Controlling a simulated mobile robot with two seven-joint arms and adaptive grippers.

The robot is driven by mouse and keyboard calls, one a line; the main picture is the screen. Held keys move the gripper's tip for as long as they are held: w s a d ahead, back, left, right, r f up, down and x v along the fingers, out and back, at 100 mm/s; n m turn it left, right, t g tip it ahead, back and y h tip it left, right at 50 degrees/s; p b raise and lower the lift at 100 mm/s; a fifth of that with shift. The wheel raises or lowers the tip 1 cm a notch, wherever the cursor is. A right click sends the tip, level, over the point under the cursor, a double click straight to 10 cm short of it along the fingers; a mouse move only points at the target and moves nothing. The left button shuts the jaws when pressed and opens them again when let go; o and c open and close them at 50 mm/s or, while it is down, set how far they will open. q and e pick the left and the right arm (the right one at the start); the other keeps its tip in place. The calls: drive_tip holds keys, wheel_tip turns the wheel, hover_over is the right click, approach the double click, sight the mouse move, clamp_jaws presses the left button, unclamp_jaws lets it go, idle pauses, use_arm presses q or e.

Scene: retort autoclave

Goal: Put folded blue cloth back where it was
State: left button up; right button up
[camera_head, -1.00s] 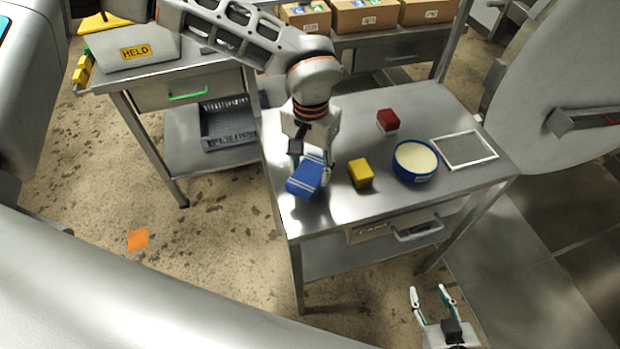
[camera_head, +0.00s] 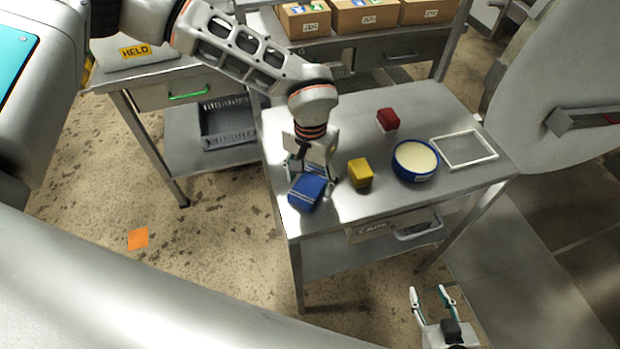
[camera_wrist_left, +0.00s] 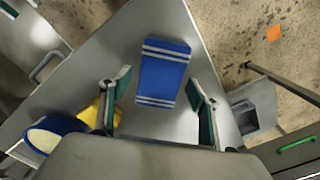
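The folded blue cloth (camera_head: 307,193) with white stripes lies at the near left corner of the steel table (camera_head: 370,205). In the left wrist view the cloth (camera_wrist_left: 163,75) lies between and beyond the two fingers. My left gripper (camera_head: 312,172) is open just behind the cloth, its fingers spread wider than the cloth, with visible gaps on both sides in the wrist view. My right gripper (camera_head: 430,293) is open and empty, low in front of the table.
On the table are a yellow block (camera_head: 360,173) just right of the left gripper, a blue bowl (camera_head: 415,161) with pale contents, a red block (camera_head: 388,119) and a white-framed rectangle (camera_head: 464,150). An orange square (camera_head: 138,239) lies on the floor. A round door (camera_head: 560,90) stands at right.

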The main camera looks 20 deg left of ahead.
sight(310, 183)
use_arm(q)
drive_tip(key=shift+r, duration=0.5)
wheel_tip(310, 183, up, 11)
idle(0.7)
